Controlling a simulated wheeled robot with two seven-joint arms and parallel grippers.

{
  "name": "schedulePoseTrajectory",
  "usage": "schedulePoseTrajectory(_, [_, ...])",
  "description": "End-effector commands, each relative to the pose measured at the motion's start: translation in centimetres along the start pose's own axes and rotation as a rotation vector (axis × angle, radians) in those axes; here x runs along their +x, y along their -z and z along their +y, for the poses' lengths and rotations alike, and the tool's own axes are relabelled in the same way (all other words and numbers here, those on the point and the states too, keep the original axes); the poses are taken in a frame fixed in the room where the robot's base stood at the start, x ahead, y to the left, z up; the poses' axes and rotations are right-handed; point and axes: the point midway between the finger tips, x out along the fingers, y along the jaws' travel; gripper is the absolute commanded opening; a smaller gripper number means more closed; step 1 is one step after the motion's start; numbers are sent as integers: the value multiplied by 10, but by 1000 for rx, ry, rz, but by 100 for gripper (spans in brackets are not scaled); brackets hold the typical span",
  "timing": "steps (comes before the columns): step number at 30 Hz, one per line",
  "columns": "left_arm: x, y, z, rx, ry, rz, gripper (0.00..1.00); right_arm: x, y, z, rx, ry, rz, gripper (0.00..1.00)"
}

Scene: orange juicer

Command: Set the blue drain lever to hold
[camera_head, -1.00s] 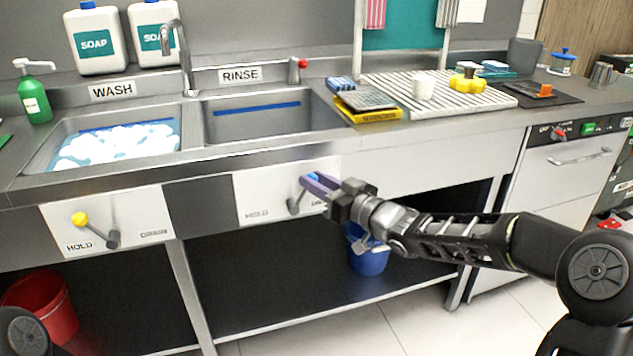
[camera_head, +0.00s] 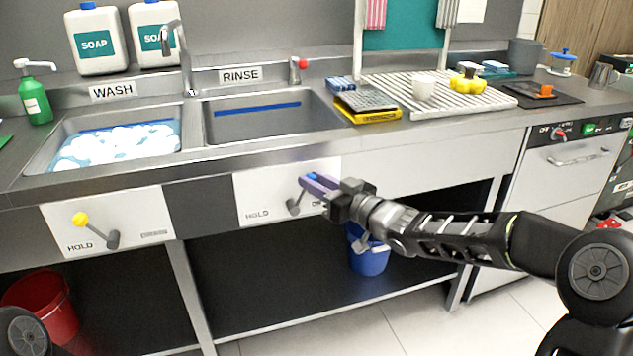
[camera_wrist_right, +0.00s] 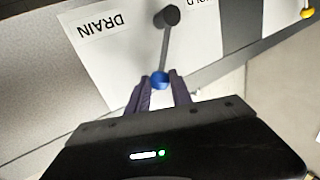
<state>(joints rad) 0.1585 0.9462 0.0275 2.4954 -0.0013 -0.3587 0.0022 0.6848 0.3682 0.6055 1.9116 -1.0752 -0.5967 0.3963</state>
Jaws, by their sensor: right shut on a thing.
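The blue drain lever is on the white panel below the rinse sink, with its pivot at the lower left and its blue knob (camera_head: 313,177) up and to the right, leaning toward the drain side. The hold label (camera_head: 257,214) is left of the pivot. My right gripper (camera_head: 318,185) reaches in from the right, its purple fingers closed on the knob. In the right wrist view the blue knob (camera_wrist_right: 160,80) sits between the fingertips, and the grey lever arm (camera_wrist_right: 166,45) runs to the dark pivot. My left gripper is not in view.
A yellow-knobbed lever (camera_head: 81,219) on the left panel leans toward its own hold label. A blue bucket (camera_head: 369,260) stands on the lower shelf beneath my right forearm. A red bucket (camera_head: 45,305) is at lower left. The panel left of the blue lever is clear.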

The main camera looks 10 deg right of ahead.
Motion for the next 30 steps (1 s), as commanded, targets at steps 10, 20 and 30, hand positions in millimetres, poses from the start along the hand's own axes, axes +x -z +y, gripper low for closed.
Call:
schedulePoseTrajectory(10, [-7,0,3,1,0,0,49,7,9,-16,-170,-6,-77,0])
schedulePoseTrajectory(20, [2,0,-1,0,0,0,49,17,10,-38,-439,-18,-202,0])
schedulePoseTrajectory(30, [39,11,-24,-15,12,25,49,26,2,-57,-719,-32,-332,0])
